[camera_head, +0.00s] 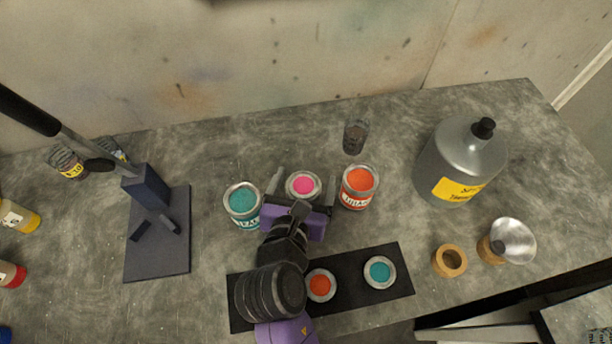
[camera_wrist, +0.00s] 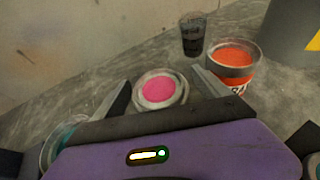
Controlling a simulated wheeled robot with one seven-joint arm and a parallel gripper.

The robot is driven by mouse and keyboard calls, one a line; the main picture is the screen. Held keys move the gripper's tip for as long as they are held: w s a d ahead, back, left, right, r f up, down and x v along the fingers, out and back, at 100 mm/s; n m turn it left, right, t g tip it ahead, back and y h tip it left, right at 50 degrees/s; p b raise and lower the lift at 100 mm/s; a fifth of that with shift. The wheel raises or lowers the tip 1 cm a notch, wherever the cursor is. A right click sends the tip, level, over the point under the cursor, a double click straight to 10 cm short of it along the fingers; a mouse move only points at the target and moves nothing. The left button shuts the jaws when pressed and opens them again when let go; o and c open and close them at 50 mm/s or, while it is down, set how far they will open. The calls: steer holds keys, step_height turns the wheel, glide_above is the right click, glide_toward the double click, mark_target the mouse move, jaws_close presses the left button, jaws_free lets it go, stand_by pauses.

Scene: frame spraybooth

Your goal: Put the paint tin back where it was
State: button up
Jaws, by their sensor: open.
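A paint tin with a pink top (camera_head: 303,185) stands on the grey bench between a teal tin (camera_head: 243,203) and an orange tin (camera_head: 358,187). My gripper (camera_head: 303,190) is open, with one finger on each side of the pink tin. The wrist view also shows the pink tin (camera_wrist: 158,90) between the spread fingers (camera_wrist: 161,88). I cannot tell if either finger touches it. My gripper hides its lower side. A dark mat (camera_head: 343,267) at the front carries an orange-topped round piece (camera_head: 320,286) and a teal-topped one (camera_head: 380,272).
A dark glass (camera_head: 355,137) stands behind the orange tin. A large grey jug (camera_head: 455,165), a tape roll (camera_head: 450,261) and a metal funnel-like piece (camera_head: 513,241) are to the right. A lever press (camera_head: 158,235) stands left. The wall closes the back.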

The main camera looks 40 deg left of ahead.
steer(key=v, duration=1)
steer(key=shift+s, duration=0.3)
steer(key=shift+d+r, duration=0.1)
steer(key=shift+d, duration=0.05)
steer(key=s+a+r+m+y, duration=0.2)
steer(key=a+r+m+y, duration=0.15)
steer(key=m, duration=0.45)
steer(key=s+d+m+t+h, duration=0.1)
steer(key=d+m+t, duration=0.3)
steer(key=d+m, duration=2)
steer(key=s+d+f+m+h, duration=0.1)
steer(key=s+d+m+h, duration=0.3)
steer(key=d, duration=0.4)
steer(key=s+d+f+m+g+h, duration=0.1)
steer(key=s+d+m+h, duration=0.3)
steer(key=d, duration=0.4)
steer(key=s+f+m, duration=0.1)
steer(key=s, duration=0.1)
steer(key=shift+s, duration=0.3)
steer(key=shift+d+h, duration=0.15)
steer(key=shift+h, duration=0.1)
